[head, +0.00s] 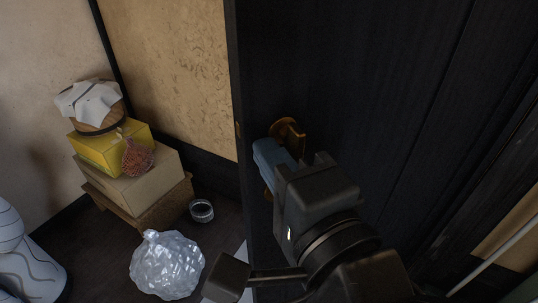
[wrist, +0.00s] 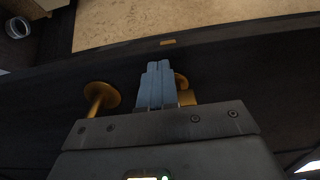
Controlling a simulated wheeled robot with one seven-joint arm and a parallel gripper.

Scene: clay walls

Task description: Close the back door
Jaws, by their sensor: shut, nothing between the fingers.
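The dark back door (head: 370,80) fills the right of the head view. Its free edge, with a small brass latch plate, runs down the left side and also shows in the wrist view, where the latch plate (wrist: 168,42) sits. Brass door hardware (head: 291,129) is beside my gripper. In the wrist view it appears as a round brass piece (wrist: 102,95) left of the fingers and a curved brass piece (wrist: 183,88) just right of them. My gripper (head: 261,150) has its blue fingers (wrist: 155,68) shut and empty, close to the door face. Whether they touch the brass is unclear.
Left of the door, boxes (head: 125,170) are stacked on a low wooden stand against the wall. A clear crumpled bag (head: 167,264), a small round jar (head: 201,210) and a white patterned object (head: 25,260) are on the dark floor.

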